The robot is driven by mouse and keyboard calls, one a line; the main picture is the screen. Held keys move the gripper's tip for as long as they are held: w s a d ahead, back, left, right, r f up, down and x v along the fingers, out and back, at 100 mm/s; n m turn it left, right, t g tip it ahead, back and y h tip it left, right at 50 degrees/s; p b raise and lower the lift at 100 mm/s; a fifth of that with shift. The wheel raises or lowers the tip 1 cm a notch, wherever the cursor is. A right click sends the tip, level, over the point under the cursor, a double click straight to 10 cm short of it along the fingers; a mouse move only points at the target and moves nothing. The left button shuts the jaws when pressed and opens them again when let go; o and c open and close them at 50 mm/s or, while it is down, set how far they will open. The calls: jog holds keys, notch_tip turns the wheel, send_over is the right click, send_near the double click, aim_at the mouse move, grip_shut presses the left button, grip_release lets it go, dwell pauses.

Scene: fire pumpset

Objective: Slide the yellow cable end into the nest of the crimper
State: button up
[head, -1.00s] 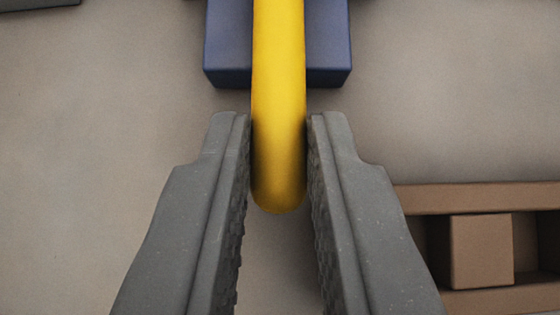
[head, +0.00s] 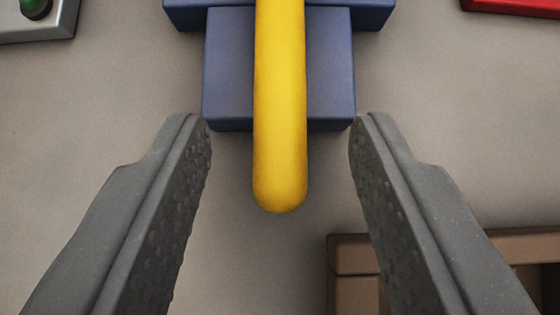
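The yellow cable (head: 280,120) runs down the middle of the head view, its rounded end between my fingers. It lies over a blue stepped block (head: 225,75), which may be part of the crimper; the nest itself cannot be made out. My gripper (head: 280,125) is open, one finger on each side of the cable, with a clear gap to it on both sides. The far end of the cable is out of view past the top edge.
A brown wooden box or frame (head: 350,255) is at the lower right, partly behind my right finger. A grey box with a green button (head: 40,25) is at the top left. A red object (head: 515,5) shows at the top right. The grey surface between is clear.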

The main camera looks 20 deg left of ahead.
jog(key=shift+r, duration=0.1)
jog(key=p+v, duration=0.1)
jog(key=v, duration=1.2)
jog(key=shift+s+r+p, duration=0.15)
jog(key=shift+s+p, duration=0.05)
jog(key=shift+p, duration=0.2)
